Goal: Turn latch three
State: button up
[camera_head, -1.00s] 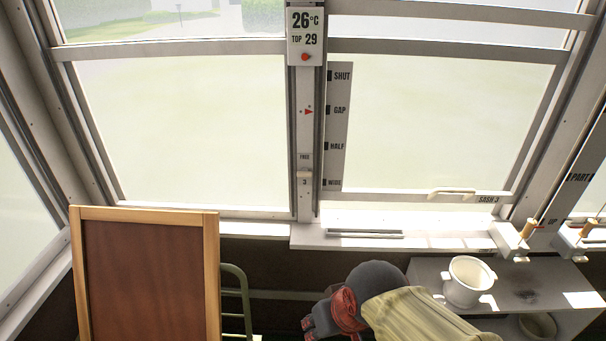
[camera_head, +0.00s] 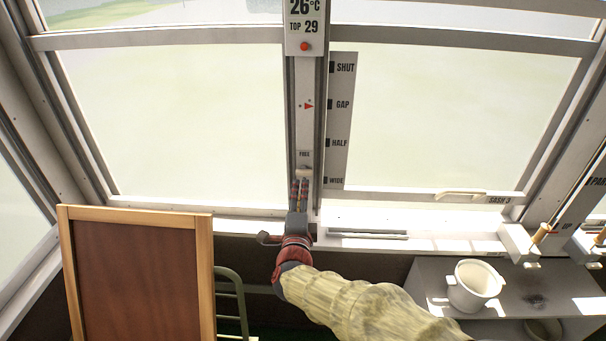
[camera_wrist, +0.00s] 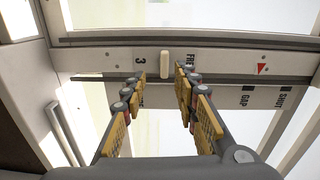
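Latch three (camera_head: 303,173) is a small cream bar lying crosswise on the white post between the two windows, just under the word FREE. In the wrist view the latch (camera_wrist: 164,63) stands between the FREE label and the numeral 3. My gripper (camera_head: 301,184) reaches up to the post just below the latch and hides the 3 in the head view. In the wrist view my gripper (camera_wrist: 160,76) is open, its two fingers apart, with the latch framed just beyond the fingertips. I see no contact; the remaining distance is hard to tell.
A display (camera_head: 304,28) reading 26°C is on the post above. A scale strip (camera_head: 341,115) marked SHUT to WIDE stands to the right. Sash 3's handle (camera_head: 461,195) is low at right. A wooden-framed board (camera_head: 135,213) stands left. A white pot (camera_head: 472,286) sits on a shelf.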

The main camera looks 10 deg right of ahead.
aim_at(304, 175)
jog(key=shift+m, duration=0.3)
jog(key=shift+d+r+b+x, duration=0.15)
jog(key=shift+b+x, duration=0.3)
jog(key=shift+x, duration=1.5)
jog(key=shift+d+r+b+x, duration=0.15)
jog(key=shift+b+x, duration=0.25)
jog(key=shift+x, duration=1.6)
jog(key=shift+s+a+r, duration=0.1)
jog(key=shift+s+a, duration=0.05)
jog(key=shift+c, duration=1)
grip_shut()
